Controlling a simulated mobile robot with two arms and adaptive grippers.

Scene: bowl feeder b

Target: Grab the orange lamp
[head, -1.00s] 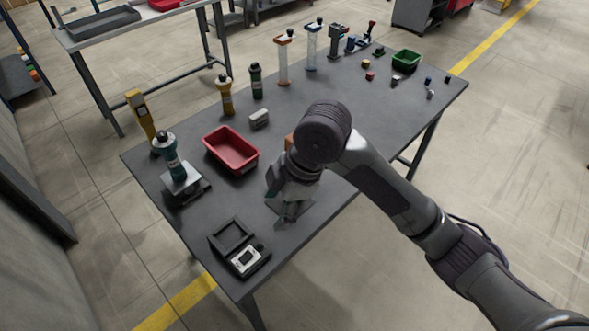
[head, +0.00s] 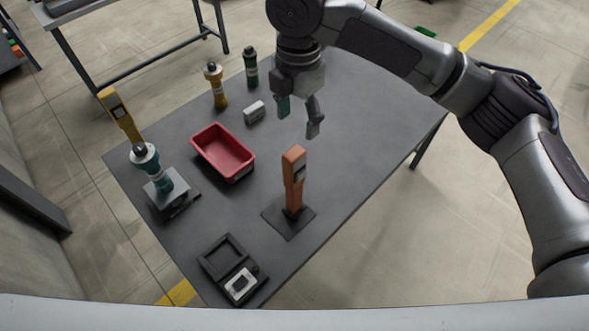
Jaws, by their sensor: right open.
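The orange lamp (head: 291,185) is an upright orange block with a small dark panel near its top. It stands on a dark square base (head: 285,222) near the right edge of the grey table. My right gripper (head: 299,118) is open and empty, with its fingers pointing down. In the picture it is just above the top of the lamp, and the two appear apart. The lamp is fully in view. My left gripper is not in view.
A red bin (head: 223,152) stands left of the lamp. A black tray device (head: 232,268) lies at the near corner.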

